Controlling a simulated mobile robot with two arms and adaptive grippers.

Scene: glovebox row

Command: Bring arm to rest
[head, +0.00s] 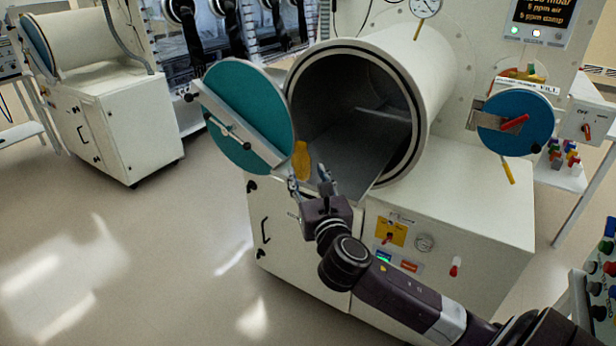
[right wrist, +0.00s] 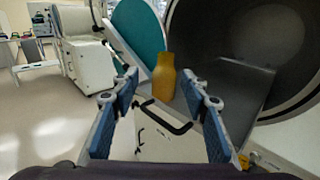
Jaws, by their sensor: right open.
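My right gripper (head: 310,184) is open and empty in front of the large antechamber's mouth. In the right wrist view its two blue-padded fingers (right wrist: 165,98) stand wide apart. An amber bottle (right wrist: 164,77) stands upright beyond the fingertips, at the tray's left end; I see no contact with the fingers. The bottle also shows in the head view (head: 301,160), just behind the gripper. The grey sliding tray (head: 350,150) extends out of the open antechamber (head: 437,75). My left gripper is not in view.
The teal round door (head: 250,105) hangs open left of the chamber. A smaller blue hatch (head: 530,125) with a red handle is at the right. A cabinet front (head: 300,240) lies below the arm. Another white cabinet (head: 125,130) stands at the left. Open floor (head: 130,250) lies to the left.

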